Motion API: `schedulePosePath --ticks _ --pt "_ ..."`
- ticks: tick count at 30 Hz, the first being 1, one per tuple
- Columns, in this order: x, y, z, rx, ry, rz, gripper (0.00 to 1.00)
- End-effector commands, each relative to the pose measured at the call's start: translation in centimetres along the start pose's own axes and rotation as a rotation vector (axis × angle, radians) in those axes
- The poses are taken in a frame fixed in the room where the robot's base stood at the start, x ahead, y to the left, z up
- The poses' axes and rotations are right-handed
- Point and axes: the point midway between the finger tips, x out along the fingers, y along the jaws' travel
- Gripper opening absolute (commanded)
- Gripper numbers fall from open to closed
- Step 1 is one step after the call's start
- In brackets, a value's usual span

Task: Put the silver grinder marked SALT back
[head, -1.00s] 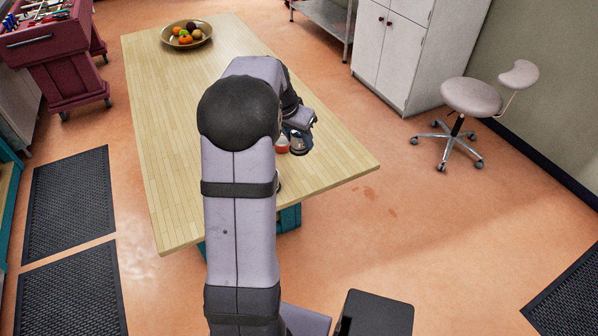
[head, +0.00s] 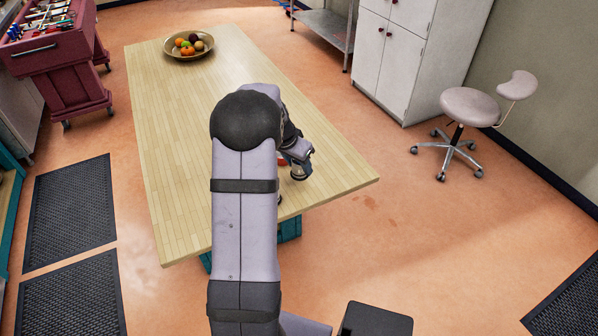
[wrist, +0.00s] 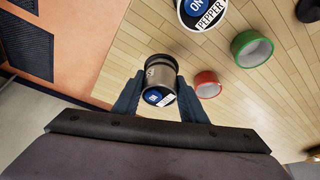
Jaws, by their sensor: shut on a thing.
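My gripper (wrist: 158,98) is shut on a silver grinder (wrist: 159,76) with a dark end and a blue-and-white label. The label is too small to read fully. The fingers press on both sides of it. In the head view, my gripper (head: 298,165) is over the near right part of the wooden table (head: 190,120), with the grinder (head: 300,172) at its tip. I cannot tell whether the grinder touches the table. A round top marked PEPPER (wrist: 200,12) shows at the upper edge of the wrist view.
A red ring-shaped thing (wrist: 207,84) is close right of the grinder, and a green one (wrist: 252,49) is farther right. A dark thing (wrist: 308,10) is at the right edge. A fruit bowl (head: 189,45) stands at the far end. The table's left half is clear.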

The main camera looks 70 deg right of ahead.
Motion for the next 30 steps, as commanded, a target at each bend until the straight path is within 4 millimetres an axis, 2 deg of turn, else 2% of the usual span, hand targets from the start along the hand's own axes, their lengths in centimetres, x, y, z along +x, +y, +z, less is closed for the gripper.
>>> schedulePosePath --ticks 5,13,27,28,30 --pt "0.6 0.0 0.3 -0.001 -0.002 0.001 0.02" --pt "3.1 0.0 1.3 0.000 0.000 -0.001 0.02" --pt "3.8 -0.1 1.6 0.000 0.001 -0.002 0.02" --pt "3.8 0.0 1.6 0.000 0.000 -0.001 0.43" --pt "3.7 0.0 1.6 0.000 -0.001 -0.001 0.57"
